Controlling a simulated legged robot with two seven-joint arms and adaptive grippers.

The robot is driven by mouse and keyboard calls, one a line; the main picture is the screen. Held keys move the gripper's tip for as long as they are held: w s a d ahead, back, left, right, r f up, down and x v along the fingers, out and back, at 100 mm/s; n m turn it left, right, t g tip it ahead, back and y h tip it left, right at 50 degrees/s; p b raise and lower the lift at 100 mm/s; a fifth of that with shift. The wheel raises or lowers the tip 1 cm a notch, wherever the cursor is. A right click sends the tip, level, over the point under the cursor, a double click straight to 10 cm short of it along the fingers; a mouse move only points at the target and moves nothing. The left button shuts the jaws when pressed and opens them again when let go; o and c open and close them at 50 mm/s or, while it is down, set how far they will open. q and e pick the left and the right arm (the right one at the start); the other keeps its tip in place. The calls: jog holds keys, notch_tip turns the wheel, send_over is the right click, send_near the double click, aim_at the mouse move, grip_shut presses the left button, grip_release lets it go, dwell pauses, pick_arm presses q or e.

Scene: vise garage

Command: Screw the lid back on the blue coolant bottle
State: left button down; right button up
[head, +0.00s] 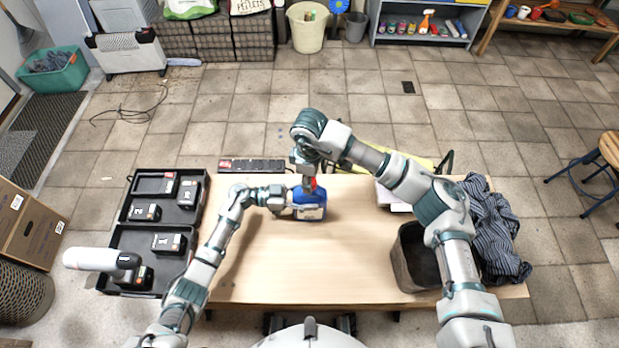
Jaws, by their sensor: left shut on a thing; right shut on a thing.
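The blue coolant bottle (312,201) stands on the wooden table (270,262) toward its far edge. My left gripper (296,210) reaches it from the left and is shut on the bottle's body. A small red lid (312,184) shows at the top of the bottle. My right gripper (306,178) comes down from above and is shut on the lid. The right gripper covers part of the lid, so how well it sits on the neck cannot be told.
Black trays (113,243) with battery packs and a white handheld tool (92,259) lie at the left. A black power strip (252,165) lies along the far edge. A dark bin (403,268) and a striped cloth (497,235) are at the right. The table's middle front is clear.

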jog(key=shift+a, duration=0.1)
jog(key=o, duration=0.7)
jog(key=shift+c, duration=0.2)
jog(key=shift+r, duration=2.3)
jog(key=shift+c, duration=0.3)
